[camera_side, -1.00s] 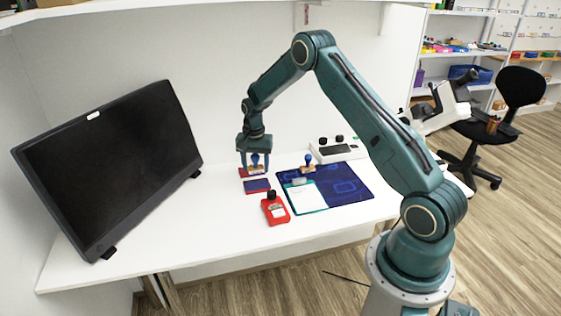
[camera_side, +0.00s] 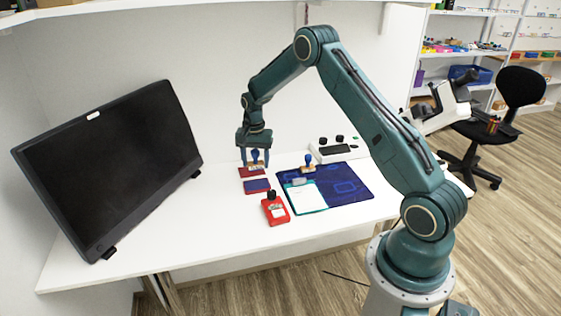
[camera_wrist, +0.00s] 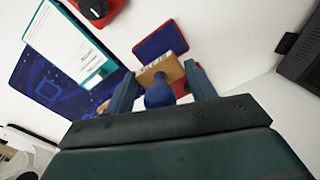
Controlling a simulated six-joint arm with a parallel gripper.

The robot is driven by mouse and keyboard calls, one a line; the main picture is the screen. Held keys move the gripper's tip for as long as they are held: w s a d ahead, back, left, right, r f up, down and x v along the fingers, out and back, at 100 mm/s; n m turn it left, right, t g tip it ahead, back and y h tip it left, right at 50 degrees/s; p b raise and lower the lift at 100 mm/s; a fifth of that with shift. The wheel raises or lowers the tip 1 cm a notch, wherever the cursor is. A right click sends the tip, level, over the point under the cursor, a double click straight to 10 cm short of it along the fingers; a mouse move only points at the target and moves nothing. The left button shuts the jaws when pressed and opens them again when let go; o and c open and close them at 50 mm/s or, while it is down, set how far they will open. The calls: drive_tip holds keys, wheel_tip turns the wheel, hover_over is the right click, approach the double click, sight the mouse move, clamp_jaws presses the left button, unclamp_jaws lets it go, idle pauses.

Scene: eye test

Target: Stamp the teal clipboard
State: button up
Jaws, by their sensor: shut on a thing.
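The teal clipboard (camera_side: 318,209) lies on the dark blue mat with a white paper on it and a clip at its top. It also shows at the upper left of the wrist view (camera_wrist: 103,70). My gripper (camera_side: 254,163) is shut on a stamp with a blue handle and a wooden base (camera_wrist: 162,70). The gripper and stamp are left of the clipboard, above a red-edged pad (camera_side: 246,173). A small gap seems to show between the stamp and this pad. A second pad, blue with a red edge (camera_side: 257,187), lies in front of it.
Another blue-handled stamp (camera_side: 308,164) stands at the back of the dark blue mat (camera_side: 353,193). A monitor (camera_side: 110,165) fills the left. A white device (camera_side: 339,149) stands behind the mat.

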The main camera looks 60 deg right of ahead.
drive_tip(key=s+d, duration=0.2)
drive_tip(key=s, duration=0.6)
hover_over(308, 201)
drive_tip(key=shift+d+f, duration=0.1)
drive_tip(key=shift+f, duration=0.05)
drive_tip(key=shift+f, duration=0.2)
drive_tip(key=shift+f, duration=2.8)
drive_tip(key=shift+f, duration=0.65)
idle(0.8)
drive_tip(key=shift+r, duration=0.1)
drive_tip(key=shift+r, duration=3.45)
drive_tip(key=shift+w, duration=0.1)
